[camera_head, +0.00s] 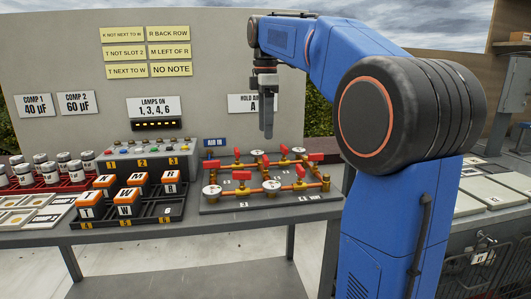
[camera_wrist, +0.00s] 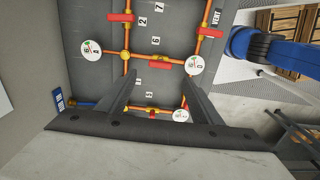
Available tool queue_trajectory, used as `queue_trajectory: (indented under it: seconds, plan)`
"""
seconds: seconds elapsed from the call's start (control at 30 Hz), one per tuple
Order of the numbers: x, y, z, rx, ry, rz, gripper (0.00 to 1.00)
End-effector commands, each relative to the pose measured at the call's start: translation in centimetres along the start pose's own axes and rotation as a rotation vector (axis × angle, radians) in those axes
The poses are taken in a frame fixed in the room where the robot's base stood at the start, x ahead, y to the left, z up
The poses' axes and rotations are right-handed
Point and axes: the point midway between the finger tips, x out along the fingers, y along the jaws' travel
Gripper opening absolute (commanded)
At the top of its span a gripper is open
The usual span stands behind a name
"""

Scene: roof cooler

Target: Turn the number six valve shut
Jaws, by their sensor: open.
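My gripper (camera_head: 267,135) points down in the air above the back of the valve board (camera_head: 225,207). In the wrist view my gripper (camera_wrist: 159,78) is open and empty, with its two fingers apart over the board. The board carries copper pipes with red-handled valves and white round gauges. A number 6 label (camera_wrist: 155,41) shows in the wrist view, just above a cross pipe with a small red-handled valve (camera_wrist: 159,58), whose handle seems to lie along the pipe. Another valve (camera_wrist: 158,92) shows between the fingers. No finger visibly touches a valve. Most labels are too small to read in the head view.
A black rack of lettered blocks (camera_head: 125,222) and a grey box with coloured buttons (camera_head: 150,155) stand left of the board. Gauges (camera_head: 212,191) rise from the board's front. A wall with yellow notes (camera_head: 168,33) stands behind the table.

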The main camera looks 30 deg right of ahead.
Motion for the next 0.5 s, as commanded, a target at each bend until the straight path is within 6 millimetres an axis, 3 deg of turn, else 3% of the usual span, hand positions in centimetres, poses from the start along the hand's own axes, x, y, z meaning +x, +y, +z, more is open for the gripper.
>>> queue_trajectory:
  seconds: [0.3,0.5]
  plan:
    - [5.5,-0.1,0.0,0.0,0.0,-0.002,0.59]
    - [7.8,0.0,0.0,0.0,0.0,-0.001,0.59]
